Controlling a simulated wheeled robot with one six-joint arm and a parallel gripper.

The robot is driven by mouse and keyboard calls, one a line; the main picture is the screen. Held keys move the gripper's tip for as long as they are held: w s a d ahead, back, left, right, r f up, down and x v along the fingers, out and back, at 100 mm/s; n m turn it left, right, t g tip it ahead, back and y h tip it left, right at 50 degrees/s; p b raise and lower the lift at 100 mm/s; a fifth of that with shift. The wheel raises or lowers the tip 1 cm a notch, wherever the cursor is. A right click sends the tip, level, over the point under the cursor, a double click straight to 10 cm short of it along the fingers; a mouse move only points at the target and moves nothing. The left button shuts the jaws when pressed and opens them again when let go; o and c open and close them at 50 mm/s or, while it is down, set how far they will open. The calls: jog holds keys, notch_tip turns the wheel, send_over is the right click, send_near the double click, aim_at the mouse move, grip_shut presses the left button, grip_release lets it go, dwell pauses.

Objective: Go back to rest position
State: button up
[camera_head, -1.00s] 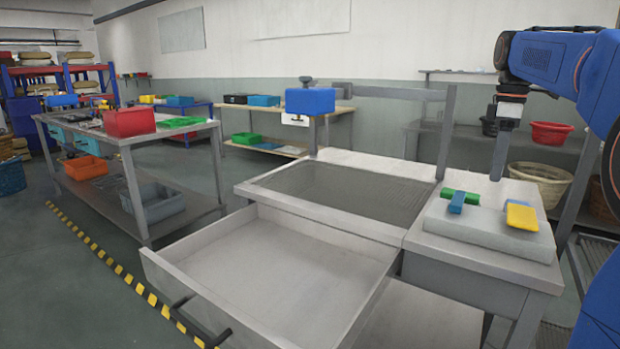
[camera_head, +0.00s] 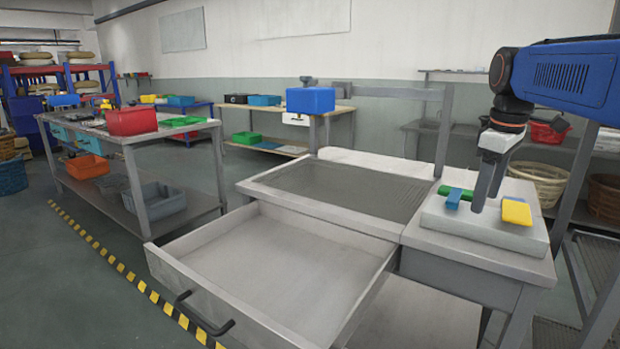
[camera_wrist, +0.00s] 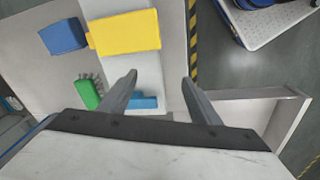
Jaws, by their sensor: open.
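My gripper (camera_head: 485,206) points down over the light slab at the right end of the workbench, its fingers apart with nothing between the tips. It also shows in the wrist view (camera_wrist: 159,79). On the slab (camera_head: 465,228), a yellow block (camera_head: 516,212) lies right of the fingers; a green piece (camera_head: 464,193) and a blue piece (camera_head: 452,199) lie to their left. In the wrist view, the yellow block (camera_wrist: 125,32), a blue block (camera_wrist: 62,36), a bristled green piece (camera_wrist: 88,93) and a light-blue piece (camera_wrist: 143,102) show. I cannot tell the exact gap between fingertips and slab.
The sink-like tank (camera_head: 345,190) is left of the slab, with an open, empty drawer (camera_head: 285,262) in front. A wicker basket (camera_head: 540,180) stands behind. Floor on the left is free.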

jog(key=s+a+f+m+t, duration=0.1)
jog(key=s+a+f+m, duration=0.3)
jog(key=s+f, duration=0.7)
jog(key=s+a+f+m+t, duration=0.2)
jog(key=s+a+f, duration=0.3)
jog(key=s+f, duration=0.6)
jog(key=shift+s+a+f+m, duration=0.2)
jog(key=shift+s+a+m, duration=0.1)
jog(key=shift+m, duration=0.6)
